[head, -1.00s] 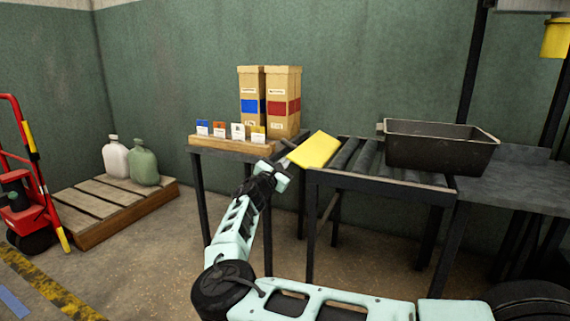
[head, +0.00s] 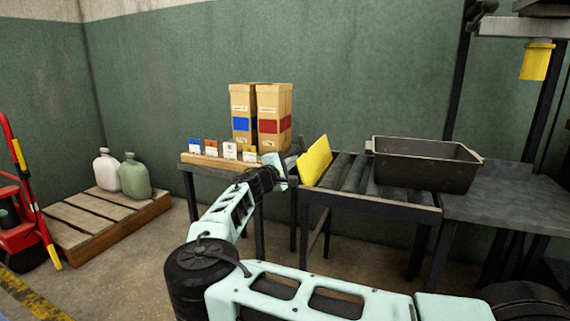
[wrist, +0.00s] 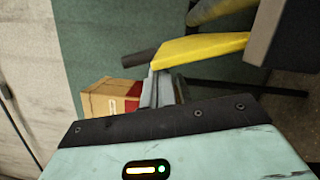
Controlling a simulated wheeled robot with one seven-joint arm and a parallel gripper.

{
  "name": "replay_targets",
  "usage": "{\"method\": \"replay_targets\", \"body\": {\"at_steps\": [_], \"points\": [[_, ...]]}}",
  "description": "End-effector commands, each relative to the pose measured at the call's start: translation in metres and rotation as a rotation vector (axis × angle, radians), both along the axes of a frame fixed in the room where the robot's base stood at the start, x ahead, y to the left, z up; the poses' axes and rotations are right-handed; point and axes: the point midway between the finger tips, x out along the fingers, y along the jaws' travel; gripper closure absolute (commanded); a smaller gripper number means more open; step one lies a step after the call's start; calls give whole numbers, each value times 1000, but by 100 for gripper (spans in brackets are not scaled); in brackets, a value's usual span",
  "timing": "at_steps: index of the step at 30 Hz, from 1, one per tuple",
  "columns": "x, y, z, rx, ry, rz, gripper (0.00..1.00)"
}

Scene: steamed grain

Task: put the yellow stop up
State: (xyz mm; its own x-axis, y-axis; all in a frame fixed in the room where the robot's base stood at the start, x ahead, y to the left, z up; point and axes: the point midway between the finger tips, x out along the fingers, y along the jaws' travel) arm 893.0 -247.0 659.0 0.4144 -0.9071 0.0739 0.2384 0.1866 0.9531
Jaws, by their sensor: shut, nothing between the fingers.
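The yellow stop (head: 315,162) is a flat plate at the left end of the roller conveyor (head: 370,202). It stands steeply tilted, raised above the rollers. In the wrist view the yellow stop (wrist: 205,48) crosses just beyond my fingertips, with a dark bar at its left end. My gripper (head: 291,166) is shut and empty, just left of the stop. My gripper's fingers (wrist: 165,88) reach close under the plate; I cannot tell whether they touch it.
A dark tray (head: 425,152) sits on the conveyor's right part. Left of the stop, a small table holds two cartons (head: 262,115) and several small labelled cards (head: 230,152). A pallet (head: 100,215) with two jugs stands at left. A yellow bucket (head: 536,62) hangs at upper right.

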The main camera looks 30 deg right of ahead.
Motion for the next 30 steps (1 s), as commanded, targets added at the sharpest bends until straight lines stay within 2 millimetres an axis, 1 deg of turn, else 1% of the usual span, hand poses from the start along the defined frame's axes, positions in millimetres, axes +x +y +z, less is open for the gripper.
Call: {"method": "replay_targets", "body": {"at_steps": [1, 3, 12, 19, 30], "points": [[-5, -4, 5, 25, -32, -5, 100], [-9, -7, 7, 59, -75, -5, 100], [-23, -18, 12, 164, -210, -3, 100], [-27, -21, 13, 200, -256, -2, 100], [-28, -22, 13, 209, -266, 0, 100]]}}
